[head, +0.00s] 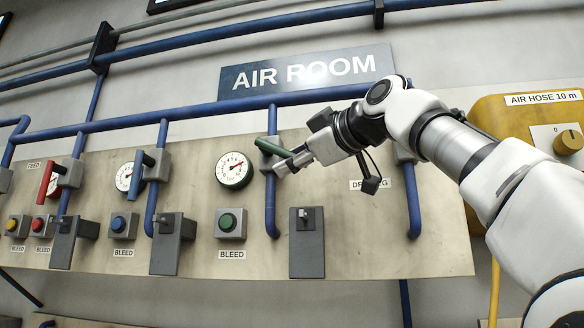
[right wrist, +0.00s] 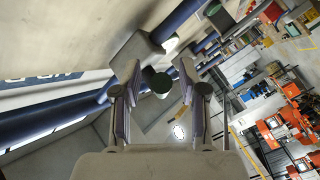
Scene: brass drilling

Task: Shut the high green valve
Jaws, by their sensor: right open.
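The high green valve's lever (head: 270,147) sits on a grey valve body on a blue vertical pipe, below the AIR ROOM sign. In the head view the lever slants down to the right, across the pipe. My right gripper (head: 284,165) is open at the lever's right end, its fingers partly covering the valve body. In the right wrist view the dark green end of the lever (right wrist: 160,83) shows between the two spread fingers of the right gripper (right wrist: 158,78). Contact cannot be told. My left gripper is not in view.
A gauge (head: 234,169) and a green button (head: 227,222) sit left of the valve. A blue lever (head: 136,180) and a red lever (head: 46,179) are farther left. A grey bracket (head: 306,253) is below right. A yellow hose box (head: 520,125) stands at right.

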